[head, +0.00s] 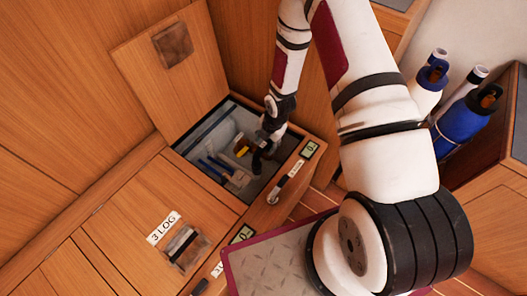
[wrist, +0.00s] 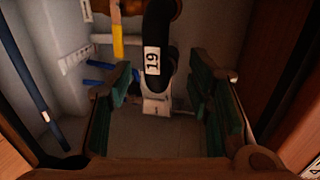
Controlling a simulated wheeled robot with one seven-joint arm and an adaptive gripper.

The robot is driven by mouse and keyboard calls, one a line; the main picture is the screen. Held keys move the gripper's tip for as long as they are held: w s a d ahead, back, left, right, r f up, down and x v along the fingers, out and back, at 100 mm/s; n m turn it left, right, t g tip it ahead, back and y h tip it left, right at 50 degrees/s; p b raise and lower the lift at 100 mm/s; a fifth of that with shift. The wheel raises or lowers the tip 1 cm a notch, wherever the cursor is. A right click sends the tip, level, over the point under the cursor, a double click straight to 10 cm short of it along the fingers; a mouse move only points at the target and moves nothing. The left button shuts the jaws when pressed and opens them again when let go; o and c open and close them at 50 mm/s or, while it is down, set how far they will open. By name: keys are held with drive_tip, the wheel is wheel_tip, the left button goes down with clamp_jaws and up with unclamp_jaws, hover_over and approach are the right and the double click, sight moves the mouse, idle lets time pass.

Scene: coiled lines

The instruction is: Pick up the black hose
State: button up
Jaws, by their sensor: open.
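The black hose (wrist: 157,30) comes down from the top of the wrist view and bends, with a white tag marked 19 on it. In the head view a dark curved piece of it (head: 257,163) shows below my gripper, inside the open locker. My gripper (head: 270,138) reaches down into the locker. In the wrist view its two green-padded fingers (wrist: 160,84) are apart, one on each side of the lower part of the hose. I cannot tell whether either finger touches it. The hose's far end is hidden.
The locker's wooden lid (head: 170,75) stands raised behind it. Blue-handled items (head: 213,170) and a yellow piece (head: 241,150) lie inside beside the hose. The locker walls are close around my gripper. A closed hatch labelled 3 LOG (head: 150,240) lies at left; blue and white bottles (head: 462,120) stand at right.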

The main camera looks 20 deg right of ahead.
sight(263, 146)
drive_tip(key=f, duration=0.1)
drive_tip(key=w+f+b, duration=0.1)
drive_tip(key=f, duration=0.1)
drive_tip(key=f+b, duration=0.1)
drive_tip(key=f, duration=0.1)
drive_tip(key=shift+w+a, duration=0.15)
drive_tip(key=shift+a, duration=0.25)
clamp_jaws()
